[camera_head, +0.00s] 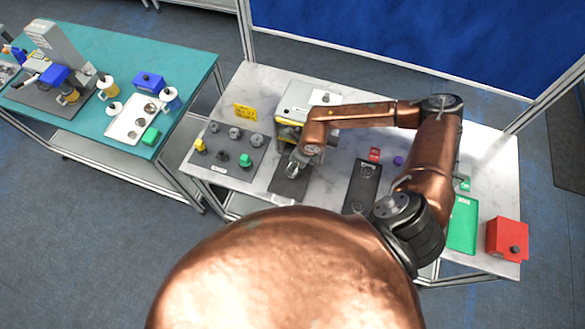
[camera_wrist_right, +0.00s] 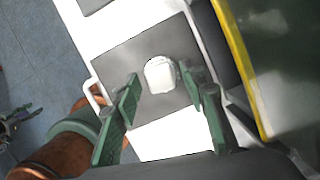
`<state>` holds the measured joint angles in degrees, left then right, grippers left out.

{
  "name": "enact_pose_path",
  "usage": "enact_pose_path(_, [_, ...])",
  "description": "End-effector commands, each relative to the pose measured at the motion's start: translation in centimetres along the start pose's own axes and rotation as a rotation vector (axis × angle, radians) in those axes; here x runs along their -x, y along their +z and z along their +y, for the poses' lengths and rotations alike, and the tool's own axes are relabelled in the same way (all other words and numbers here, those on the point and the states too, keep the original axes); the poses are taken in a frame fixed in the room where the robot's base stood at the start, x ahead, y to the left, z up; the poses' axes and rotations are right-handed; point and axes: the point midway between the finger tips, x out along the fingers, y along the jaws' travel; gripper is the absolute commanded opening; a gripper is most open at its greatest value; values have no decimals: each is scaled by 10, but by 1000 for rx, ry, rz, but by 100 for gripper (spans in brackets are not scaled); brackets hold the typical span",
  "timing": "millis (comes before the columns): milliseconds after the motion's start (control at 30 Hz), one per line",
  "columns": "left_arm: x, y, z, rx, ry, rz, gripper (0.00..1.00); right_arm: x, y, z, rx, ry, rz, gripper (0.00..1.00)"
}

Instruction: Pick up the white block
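The white block (camera_wrist_right: 160,75) lies on a dark grey mat (camera_wrist_right: 128,56) on the table in the right wrist view. In the head view my right gripper (camera_head: 293,170) is low over the dark mat (camera_head: 289,186) and hides the block. What looks like my left gripper (camera_wrist_right: 16,122) shows small at the left edge of the right wrist view.
A yellow-edged grey machine (camera_head: 297,107) stands close behind my right gripper. To its left is a tray (camera_head: 215,168) with several parts. To the right are a black tray (camera_head: 362,187), a green tray (camera_head: 463,225) and a red box (camera_head: 507,239).

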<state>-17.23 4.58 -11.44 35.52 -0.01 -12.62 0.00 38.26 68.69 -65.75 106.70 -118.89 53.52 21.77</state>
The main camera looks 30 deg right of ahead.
Motion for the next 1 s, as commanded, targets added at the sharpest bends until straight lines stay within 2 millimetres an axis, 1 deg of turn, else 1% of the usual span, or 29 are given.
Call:
enact_pose_path(33, [0, 0, 0, 0, 0, 0, 40, 0, 0, 0, 0, 0, 0, 34])
enact_pose_path(67, [0, 0, 0, 0, 0, 0, 40, 0, 0, 0, 0, 0, 0, 32])
enact_pose_path(533, [0, -1, 0, -1, 0, 1, 40, 0, 0, 0, 0, 0, 0, 0])
enact_pose_path(833, [0, -1, 0, -1, 0, 1, 40, 2, 1, 0, 0, 0, -1, 0])
enact_pose_path(1000, [-4, -1, 0, -1, 0, 1, 40, 11, 4, 0, -1, 0, -1, 0])
